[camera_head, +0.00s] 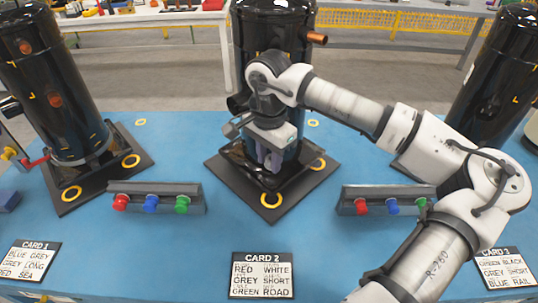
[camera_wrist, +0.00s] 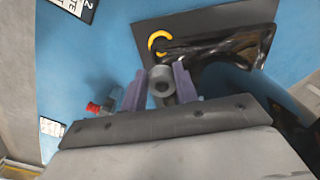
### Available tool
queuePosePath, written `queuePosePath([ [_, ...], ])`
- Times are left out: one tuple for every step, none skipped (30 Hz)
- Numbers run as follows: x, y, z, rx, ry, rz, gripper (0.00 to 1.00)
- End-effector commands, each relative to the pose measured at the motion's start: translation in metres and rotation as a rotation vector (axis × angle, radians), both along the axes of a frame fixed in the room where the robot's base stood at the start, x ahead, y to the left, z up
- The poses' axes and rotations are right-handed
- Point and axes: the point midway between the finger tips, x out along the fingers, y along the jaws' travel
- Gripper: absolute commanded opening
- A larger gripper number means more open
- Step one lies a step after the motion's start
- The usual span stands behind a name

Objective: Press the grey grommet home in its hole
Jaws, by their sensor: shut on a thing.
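My gripper (camera_head: 268,163) is in front of the middle black compressor (camera_head: 275,30), above its dark base plate (camera_head: 235,172). In the wrist view its two purple fingers (camera_wrist: 162,88) are shut on the grey grommet (camera_wrist: 161,74), a short ringed cylinder with a dark bore. In the head view the grommet cannot be made out between the fingers. A yellow-ringed hole (camera_head: 270,200) lies at the plate's front corner, a little nearer than the fingertips. A yellow ring also shows in the wrist view (camera_wrist: 152,41), beyond the grommet and apart from it.
Other compressors stand left (camera_head: 50,85) and right (camera_head: 490,80) on the blue table (camera_head: 215,235). A left rack (camera_head: 155,188) and a right rack (camera_head: 385,190) hold red, blue and green pieces. Card 2 (camera_head: 262,275) lies in front.

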Motion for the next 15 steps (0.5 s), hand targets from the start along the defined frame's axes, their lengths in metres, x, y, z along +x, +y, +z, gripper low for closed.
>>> queuePosePath([
  [0.0,0.0,-0.001,-0.001,-0.001,0.004,0.08],
  [0.0,0.0,-0.001,-0.001,-0.001,0.008,0.08],
  [-0.001,0.0,-0.001,-0.001,-0.001,0.015,0.08],
  [-0.001,0.001,-0.002,-0.001,-0.001,0.022,0.08],
  [-0.002,0.001,-0.002,-0.001,-0.001,0.029,0.08],
  [-0.002,0.001,-0.003,-0.002,-0.002,0.04,0.08],
  [-0.002,0.001,-0.005,-0.002,-0.001,0.038,0.08],
  [-0.002,0.001,-0.008,-0.002,-0.001,0.038,0.08],
  [-0.002,0.001,-0.011,-0.002,-0.001,0.037,0.08],
  [-0.002,0.001,-0.013,-0.002,-0.001,0.037,0.08],
  [-0.002,0.001,-0.016,-0.002,-0.001,0.037,0.08],
  [-0.002,0.001,-0.02,-0.002,-0.001,0.037,0.08],
  [-0.002,0.001,-0.023,-0.002,-0.001,0.037,0.08],
  [-0.002,0.001,-0.026,-0.002,-0.001,0.037,0.08],
  [-0.002,0.001,-0.031,-0.002,-0.001,0.037,0.08],
])
